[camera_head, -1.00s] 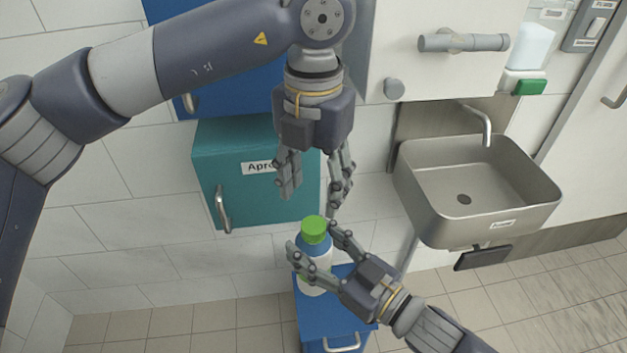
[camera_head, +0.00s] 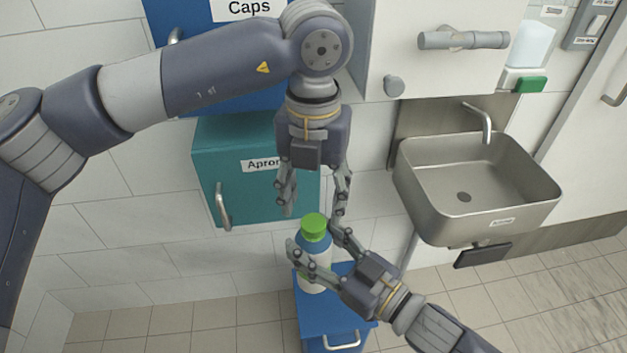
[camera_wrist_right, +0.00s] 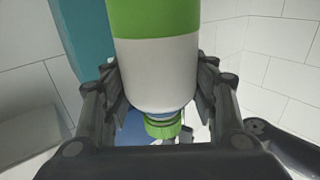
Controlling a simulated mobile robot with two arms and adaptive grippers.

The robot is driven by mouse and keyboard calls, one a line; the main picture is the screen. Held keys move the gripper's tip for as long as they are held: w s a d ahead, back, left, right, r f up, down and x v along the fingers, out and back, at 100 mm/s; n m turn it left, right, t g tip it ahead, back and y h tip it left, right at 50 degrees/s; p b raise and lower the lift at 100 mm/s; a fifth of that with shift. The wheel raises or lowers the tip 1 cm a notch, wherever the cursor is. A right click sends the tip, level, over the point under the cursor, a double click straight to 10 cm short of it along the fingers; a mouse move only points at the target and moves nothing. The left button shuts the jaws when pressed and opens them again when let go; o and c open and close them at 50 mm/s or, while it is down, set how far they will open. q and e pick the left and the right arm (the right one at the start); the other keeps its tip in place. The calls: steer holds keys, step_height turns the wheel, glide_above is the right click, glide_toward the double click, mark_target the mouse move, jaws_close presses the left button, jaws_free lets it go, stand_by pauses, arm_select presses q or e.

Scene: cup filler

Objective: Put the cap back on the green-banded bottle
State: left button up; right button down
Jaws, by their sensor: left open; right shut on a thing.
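The bottle (camera_head: 312,284) is upright in the head view, with a white body, a blue upper part and a green cap (camera_head: 314,224) on top. My right gripper (camera_head: 316,241) is shut around its body from the lower right. The right wrist view shows the bottle upside down, its white body (camera_wrist_right: 158,75) between my fingers, a wide green band (camera_wrist_right: 154,18) and the ribbed green cap (camera_wrist_right: 163,128) at the neck. I cannot tell how tightly the cap sits. My left gripper (camera_head: 313,208) points down, open, its fingers apart just above and around the cap.
A blue cabinet (camera_head: 330,315) with a handle is below the bottle. A teal cabinet (camera_head: 240,195) hangs behind, under a blue one labelled Caps (camera_head: 250,32). A steel sink (camera_head: 480,190) is at the right. Tiled wall is bare at the left.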

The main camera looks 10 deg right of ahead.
mark_target(313, 222)
arm_select(q)
steer(key=shift+f, duration=2.35)
steer(key=c, duration=1.1)
steer(key=shift+c, duration=0.2)
